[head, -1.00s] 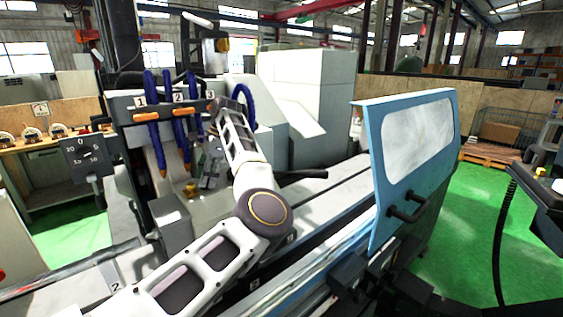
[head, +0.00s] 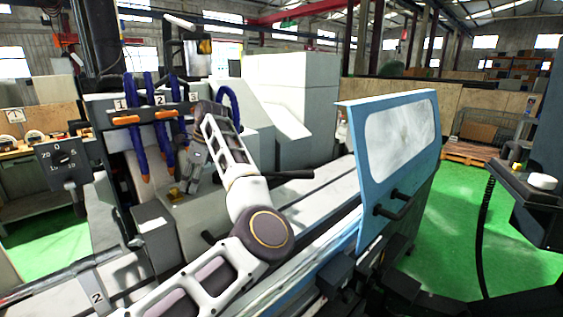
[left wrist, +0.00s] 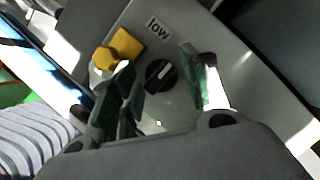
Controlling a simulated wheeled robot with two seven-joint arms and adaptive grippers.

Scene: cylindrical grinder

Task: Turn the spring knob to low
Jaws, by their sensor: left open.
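The spring knob (left wrist: 161,76) is a round black knob with a white line, seen in the left wrist view on a pale panel. The line is tilted, running from lower left to upper right. A label reading "low" (left wrist: 158,28) is above it. My left gripper (left wrist: 162,92) is open, with one finger on each side of the knob in that view; I cannot tell whether they touch it. In the head view my left gripper (head: 193,170) points down at the machine, and I cannot make out the spring knob there. My right gripper is not in view.
A yellow block (left wrist: 120,48) is close to the knob and the left finger. In the head view, blue hoses (head: 160,125) hang behind my gripper, a numbered dial (head: 62,157) stands at left, and a blue door (head: 395,160) stands right of my arm.

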